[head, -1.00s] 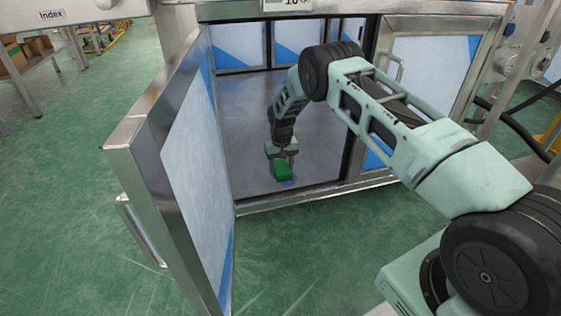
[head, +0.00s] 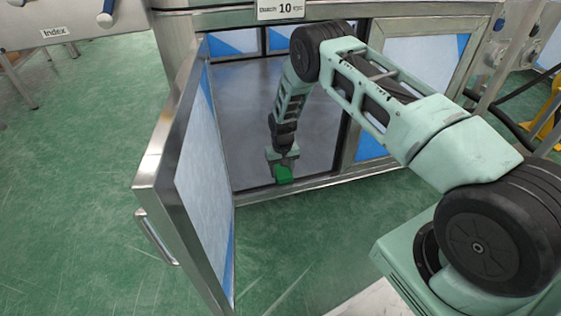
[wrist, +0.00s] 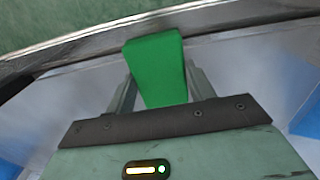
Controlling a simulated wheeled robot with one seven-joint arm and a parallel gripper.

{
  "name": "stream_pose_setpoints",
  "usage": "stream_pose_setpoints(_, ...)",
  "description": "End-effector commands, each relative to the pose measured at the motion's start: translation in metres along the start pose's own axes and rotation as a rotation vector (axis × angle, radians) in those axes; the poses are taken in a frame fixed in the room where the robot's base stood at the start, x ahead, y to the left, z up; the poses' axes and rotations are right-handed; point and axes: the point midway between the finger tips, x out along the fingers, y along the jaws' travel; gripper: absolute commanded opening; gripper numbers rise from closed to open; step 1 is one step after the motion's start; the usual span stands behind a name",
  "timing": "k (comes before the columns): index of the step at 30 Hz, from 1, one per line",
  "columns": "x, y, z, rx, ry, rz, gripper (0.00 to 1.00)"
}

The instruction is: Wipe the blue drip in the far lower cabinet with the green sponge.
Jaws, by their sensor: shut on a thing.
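My gripper (head: 284,164) is shut on the green sponge (head: 284,175) and points down inside the open lower cabinet, close to its front sill. In the wrist view the green sponge (wrist: 157,68) sits between the two fingers (wrist: 160,88), its far end near the metal edge. The cabinet floor (head: 250,160) is smooth and grey. I cannot make out the blue drip now; the sponge and gripper may cover it. I cannot tell whether the sponge touches the floor.
The open cabinet door (head: 190,185) stands out to the left of my arm, with a bar handle (head: 156,238). The metal front sill (head: 330,189) runs below the opening. A closed panel (head: 415,65) lies to the right. Green floor in front is clear.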

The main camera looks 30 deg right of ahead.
Motion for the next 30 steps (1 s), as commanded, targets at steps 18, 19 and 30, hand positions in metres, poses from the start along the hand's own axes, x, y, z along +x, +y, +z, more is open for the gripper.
stream_pose_setpoints(18, 0.004, -0.018, 0.012, -0.002, -0.013, -0.002, 0.35)
stream_pose_setpoints(19, 0.005, -0.018, 0.010, -0.001, -0.012, -0.002, 0.35)
stream_pose_setpoints(30, 0.003, -0.015, -0.025, -0.001, -0.002, -0.001, 0.35)
